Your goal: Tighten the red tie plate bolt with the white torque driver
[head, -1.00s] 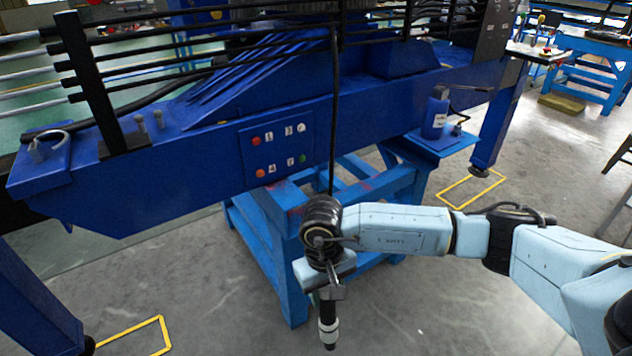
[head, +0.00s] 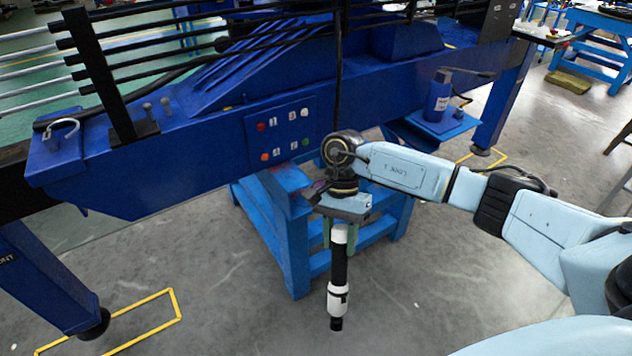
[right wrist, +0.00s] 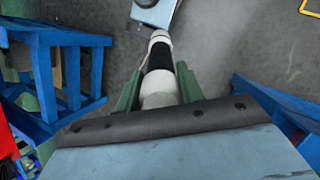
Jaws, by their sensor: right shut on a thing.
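The red bolt (head: 262,127) is at the upper left of the blue tie plate (head: 282,135) on the side of the crane beam, in the head view. The white torque driver (head: 337,298), with a black middle and black tip, hangs roughly upright, tip down. My right gripper (head: 339,232) is shut around its upper end, below and to the right of the plate. The driver is well apart from the red bolt. In the right wrist view the driver (right wrist: 160,90) sits between the green fingers. My left gripper is not in view.
The plate also carries a white bolt (head: 306,113), an orange bolt (head: 264,157) and a green bolt (head: 306,141). A blue stand (head: 298,240) is behind the driver. A blue bottle (head: 437,97) stands on a side shelf (head: 440,122). Open floor lies in front.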

